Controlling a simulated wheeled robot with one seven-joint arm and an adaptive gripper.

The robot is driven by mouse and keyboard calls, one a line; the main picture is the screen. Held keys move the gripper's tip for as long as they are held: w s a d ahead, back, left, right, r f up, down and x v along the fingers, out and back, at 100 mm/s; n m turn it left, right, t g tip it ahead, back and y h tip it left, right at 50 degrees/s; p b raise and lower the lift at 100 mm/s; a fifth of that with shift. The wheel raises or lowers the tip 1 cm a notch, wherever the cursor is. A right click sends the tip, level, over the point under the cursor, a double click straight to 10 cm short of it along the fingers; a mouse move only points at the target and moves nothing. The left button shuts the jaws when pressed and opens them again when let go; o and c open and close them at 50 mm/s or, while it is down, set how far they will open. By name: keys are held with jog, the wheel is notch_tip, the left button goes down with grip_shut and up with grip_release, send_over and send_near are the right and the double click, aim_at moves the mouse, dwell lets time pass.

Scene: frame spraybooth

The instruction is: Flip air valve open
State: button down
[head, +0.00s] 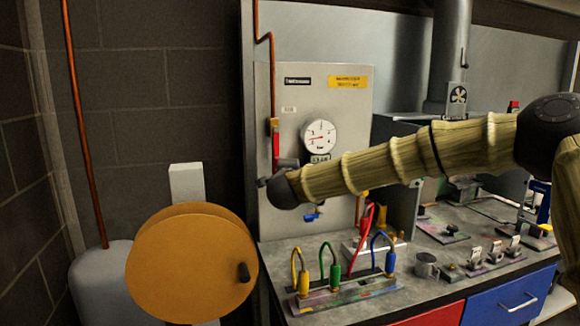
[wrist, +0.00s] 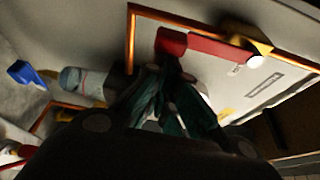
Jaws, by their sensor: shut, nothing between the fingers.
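The air valve's red lever (head: 276,148) hangs below a yellowish valve body on the copper pipe, at the left edge of the grey panel. In the head view it runs about in line with the pipe. In the wrist view the red lever (wrist: 208,46) lies across the upper middle, with a white round pivot at its right end. My gripper (head: 266,183) is at the lever's lower end. In the wrist view my gripper's fingertips (wrist: 168,66) are closed together, empty, and overlap the lever's free end. I cannot tell whether they touch it.
A round gauge (head: 318,136) sits on the panel right of the lever. A small blue handle (head: 312,216) is below my wrist. An orange hose reel (head: 190,262) stands at lower left. The bench (head: 430,275) holds coloured hoses, a mug and several fittings.

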jog(key=w+d, duration=0.1)
jog(key=d, duration=0.3)
jog(key=s+b, duration=0.2)
jog(key=s, duration=0.7)
jog(key=shift+s, duration=0.3)
jog(key=shift+a, duration=0.1)
